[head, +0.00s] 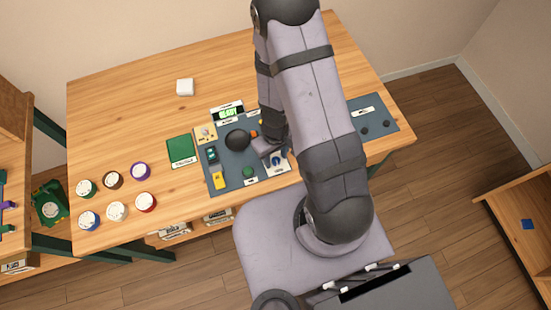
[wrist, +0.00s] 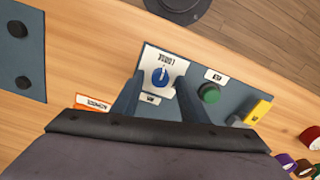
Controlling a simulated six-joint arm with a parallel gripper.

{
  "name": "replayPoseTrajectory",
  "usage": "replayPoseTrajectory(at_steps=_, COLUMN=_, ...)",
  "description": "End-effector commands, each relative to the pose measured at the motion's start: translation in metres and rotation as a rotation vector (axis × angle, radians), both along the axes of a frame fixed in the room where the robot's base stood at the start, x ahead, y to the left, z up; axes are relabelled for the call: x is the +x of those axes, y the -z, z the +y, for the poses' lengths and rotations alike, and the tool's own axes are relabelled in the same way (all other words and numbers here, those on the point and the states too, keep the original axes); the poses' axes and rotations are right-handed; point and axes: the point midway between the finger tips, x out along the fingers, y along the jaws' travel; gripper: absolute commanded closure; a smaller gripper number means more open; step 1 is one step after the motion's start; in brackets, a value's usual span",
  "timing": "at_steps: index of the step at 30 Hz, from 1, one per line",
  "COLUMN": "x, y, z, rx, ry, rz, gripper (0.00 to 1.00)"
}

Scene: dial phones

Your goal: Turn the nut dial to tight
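A blue dial with a white pointer mark (wrist: 160,77) sits on a white plate (wrist: 172,63) on the grey-blue panel; the small lettering is hard to read. The pointer mark points roughly toward the top of the wrist view. The dial also shows in the head view (head: 276,160), just beside my gripper (head: 270,149). In the wrist view my gripper (wrist: 159,92) has its two dark fingers apart, one on each side of the dial in the picture. Nothing is held between them. I cannot tell whether the fingertips touch the dial or hover above it.
A green button (wrist: 209,93) and a yellow block (wrist: 258,112) are near the dial. A black round knob (head: 237,140) stands on the same panel. Several coloured-rimmed round pieces (head: 117,211) stand on the table's left. A second panel (head: 372,116) lies at right.

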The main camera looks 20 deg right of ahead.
Motion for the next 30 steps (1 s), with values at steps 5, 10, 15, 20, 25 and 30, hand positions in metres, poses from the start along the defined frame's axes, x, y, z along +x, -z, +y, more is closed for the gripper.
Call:
replayPoseTrajectory(at_steps=5, x=0.0001, y=0.0041, z=0.0000, rx=0.000, ry=0.000, rz=0.000, gripper=0.60)
replayPoseTrajectory(at_steps=10, x=0.0000, y=0.0036, z=0.0000, rx=0.000, ry=0.001, rz=0.000, gripper=0.60)
replayPoseTrajectory(at_steps=15, x=0.0000, y=0.0036, z=0.0000, rx=0.000, ry=0.001, rz=0.000, gripper=0.84)
replayPoseTrajectory(at_steps=20, x=0.0000, y=0.0036, z=0.0000, rx=0.000, ry=0.001, rz=0.000, gripper=1.00)
replayPoseTrajectory(at_steps=25, x=0.0000, y=0.0036, z=0.0001, rx=0.000, ry=0.011, rz=0.000, gripper=1.00)
replayPoseTrajectory(at_steps=30, x=-0.0001, y=0.0037, z=-0.0001, rx=0.000, ry=0.057, rz=0.000, gripper=1.00)
